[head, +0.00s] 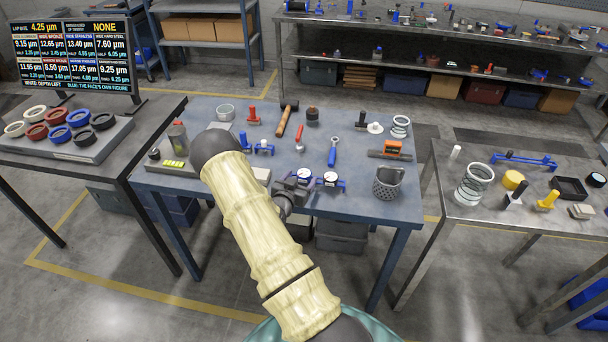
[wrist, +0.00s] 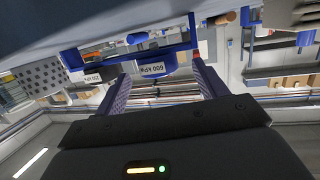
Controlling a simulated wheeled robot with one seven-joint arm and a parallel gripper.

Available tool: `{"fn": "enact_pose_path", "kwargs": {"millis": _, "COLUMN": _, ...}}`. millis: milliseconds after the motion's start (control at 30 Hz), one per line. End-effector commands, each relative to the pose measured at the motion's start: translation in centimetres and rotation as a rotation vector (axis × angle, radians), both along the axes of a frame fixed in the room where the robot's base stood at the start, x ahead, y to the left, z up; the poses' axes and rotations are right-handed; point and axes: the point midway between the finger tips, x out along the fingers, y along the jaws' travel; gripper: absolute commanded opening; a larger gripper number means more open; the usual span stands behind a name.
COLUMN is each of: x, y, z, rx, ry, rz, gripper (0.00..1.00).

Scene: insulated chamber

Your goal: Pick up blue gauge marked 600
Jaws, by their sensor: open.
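In the head view, two white-dialled gauges, left (head: 304,175) and right (head: 331,179), sit at the table's front edge, with my gripper (head: 290,187) close by on the left. Their markings are too small to read there.

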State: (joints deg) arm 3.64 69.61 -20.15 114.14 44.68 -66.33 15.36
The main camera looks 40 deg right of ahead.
Motion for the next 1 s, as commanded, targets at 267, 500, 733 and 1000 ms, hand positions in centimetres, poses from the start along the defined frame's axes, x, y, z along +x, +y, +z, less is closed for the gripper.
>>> {"fn": "enact_pose_path", "kwargs": {"millis": 267, "x": 1.5, "y": -3.1, "z": -0.5, "rx": -0.001, "ry": 0.001, "rz": -0.001, "gripper": 0.72}}
{"fn": "enact_pose_path", "kwargs": {"millis": 500, "x": 1.7, "y": -3.3, "z": -0.7, "rx": -0.001, "ry": 0.001, "rz": -0.001, "gripper": 0.72}}
{"fn": "enact_pose_path", "kwargs": {"millis": 733, "x": 1.7, "y": -3.3, "z": -0.7, "rx": -0.001, "ry": 0.0, "rz": -0.001, "gripper": 0.72}}
{"fn": "enact_pose_path", "kwargs": {"millis": 1000, "x": 1.7, "y": -3.3, "z": -0.7, "rx": 0.0, "ry": 0.0, "rz": -0.001, "gripper": 0.4}}
